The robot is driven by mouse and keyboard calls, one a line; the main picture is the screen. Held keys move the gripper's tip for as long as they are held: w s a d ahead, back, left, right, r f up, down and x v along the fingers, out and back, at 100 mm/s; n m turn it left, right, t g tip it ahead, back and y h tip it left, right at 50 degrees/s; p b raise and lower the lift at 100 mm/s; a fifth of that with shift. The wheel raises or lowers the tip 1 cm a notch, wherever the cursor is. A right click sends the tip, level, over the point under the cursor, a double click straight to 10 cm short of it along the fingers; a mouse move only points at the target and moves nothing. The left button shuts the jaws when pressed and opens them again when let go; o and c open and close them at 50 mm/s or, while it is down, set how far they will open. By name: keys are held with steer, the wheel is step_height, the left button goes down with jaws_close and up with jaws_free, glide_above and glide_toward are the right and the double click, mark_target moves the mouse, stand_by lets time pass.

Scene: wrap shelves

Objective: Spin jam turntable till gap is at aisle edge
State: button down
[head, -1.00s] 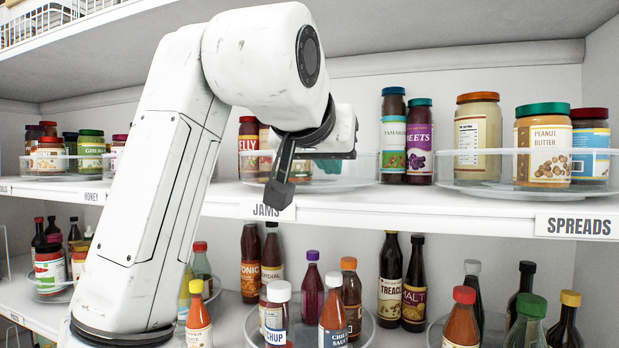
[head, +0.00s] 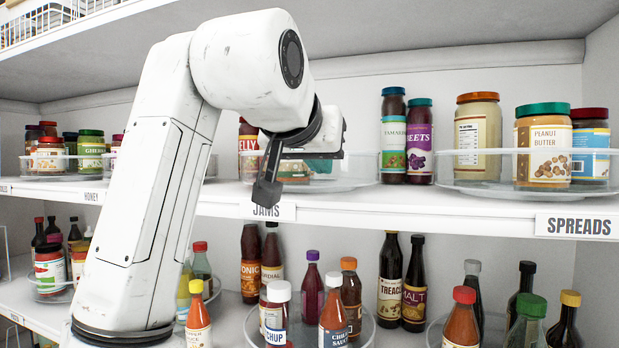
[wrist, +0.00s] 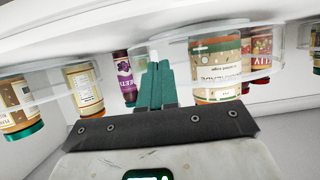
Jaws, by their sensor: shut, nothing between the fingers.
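The jams turntable is a clear, low-rimmed tray (head: 362,170) on the upper shelf above the JAMS label (head: 268,211). Its right part looks bare in the head view; my arm hides much of the rest. A red jelly jar (head: 248,150) shows at its left, and another jar (head: 295,170) is partly hidden behind my wrist. My gripper (head: 266,196) is shut and empty, pointing down in front of the turntable near the shelf edge. In the upside-down wrist view, the teal fingers (wrist: 154,70) are beside a cream-labelled jar (wrist: 216,75); contact cannot be told.
Dark tamarind (head: 393,135) and beets jars (head: 419,142) stand right of the turntable. The spreads turntable (head: 480,185) is farther right and the honey turntable (head: 40,167) is at left. Bottles crowd the lower shelf; another shelf hangs overhead.

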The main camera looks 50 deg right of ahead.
mark_target(290, 170)
steer(key=shift+w+a, duration=0.4)
steer(key=shift+a, duration=0.1)
steer(key=shift+w, duration=0.1)
steer(key=shift+w+a, duration=0.6)
steer(key=shift+w, duration=0.3)
steer(key=shift+w+a, duration=0.1)
steer(key=shift+w, duration=0.05)
steer(key=shift+w+a, duration=0.5)
steer(key=shift+w, duration=0.4)
